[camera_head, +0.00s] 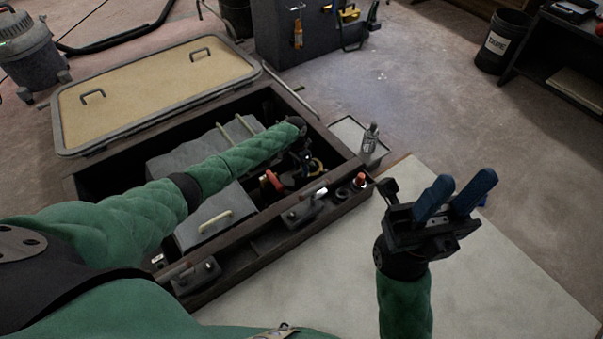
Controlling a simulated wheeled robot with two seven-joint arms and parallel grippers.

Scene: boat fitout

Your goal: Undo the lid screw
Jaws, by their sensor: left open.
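My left arm reaches over the open dark box, and my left gripper (303,165) is down inside it at the right end, dark against dark parts. Its jaws are open, but the fingertips are hard to make out. A red part (270,181) and a yellow ring (316,164) lie close to it. I cannot make out the lid screw; it may be hidden by the gripper or too small. My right gripper (455,194), with two blue fingers spread apart, is open and empty above the pale board, right of the box.
A tan hatch panel (155,88) with two handles lies behind the box. A grey lidded case (203,222) sits inside the box. A small bottle (370,138) stands on a tray (347,132) at right. The pale board (500,285) is clear.

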